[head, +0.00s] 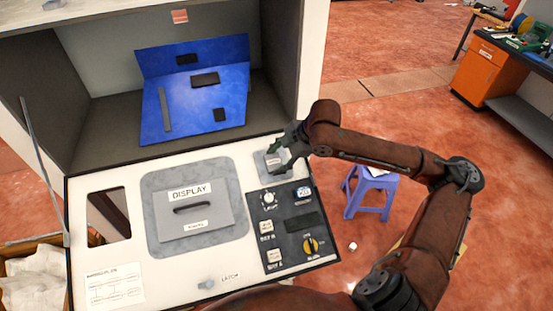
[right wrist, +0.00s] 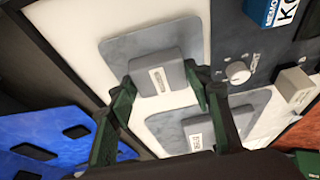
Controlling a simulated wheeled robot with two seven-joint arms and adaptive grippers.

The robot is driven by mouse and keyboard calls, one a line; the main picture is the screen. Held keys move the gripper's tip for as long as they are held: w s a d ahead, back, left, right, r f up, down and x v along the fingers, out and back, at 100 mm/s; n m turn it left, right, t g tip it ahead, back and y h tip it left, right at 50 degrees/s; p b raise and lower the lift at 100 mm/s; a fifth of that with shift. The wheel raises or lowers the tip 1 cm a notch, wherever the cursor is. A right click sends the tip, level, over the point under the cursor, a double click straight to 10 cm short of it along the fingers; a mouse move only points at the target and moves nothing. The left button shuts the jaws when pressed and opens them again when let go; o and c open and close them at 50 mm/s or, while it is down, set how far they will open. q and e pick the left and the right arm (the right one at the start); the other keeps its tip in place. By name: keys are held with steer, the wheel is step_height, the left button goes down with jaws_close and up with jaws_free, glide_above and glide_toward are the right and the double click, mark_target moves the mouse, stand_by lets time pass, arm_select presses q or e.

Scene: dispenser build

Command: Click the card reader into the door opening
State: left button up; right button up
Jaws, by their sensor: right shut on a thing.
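The card reader appears to be the small grey labelled block (head: 273,161) on a grey plate at the door's upper right; its label is unreadable. My right gripper (head: 288,150) is shut on it. In the right wrist view the block (right wrist: 157,75) sits between my right gripper's green fingers (right wrist: 160,95), against or just above the grey plate (right wrist: 125,48); I cannot tell how flush it is. The plate hides any opening behind it. The white door (head: 140,172) lies folded out. A dark rectangular opening (head: 108,218) shows at its left. My left gripper is out of view.
The display (head: 188,222) with a black handle is left of the block. A dark control panel (head: 290,225) with knobs and buttons lies just below it. The cabinet behind holds a blue panel (head: 205,92). A purple stool (head: 371,190) stands at the right.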

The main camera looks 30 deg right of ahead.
steer(key=shift+p, duration=1)
stand_by(0.8)
steer(key=shift+w+f, duration=0.1)
steer(key=shift+f, duration=0.15)
stand_by(1.0)
steer(key=o, duration=1.4)
steer(key=shift+c, duration=0.2)
steer(key=shift+o, duration=0.6)
steer(key=o, duration=0.4)
steer(key=shift+r, duration=0.1)
steer(key=shift+p+v, duration=2.95)
steer(key=shift+p, duration=0.2)
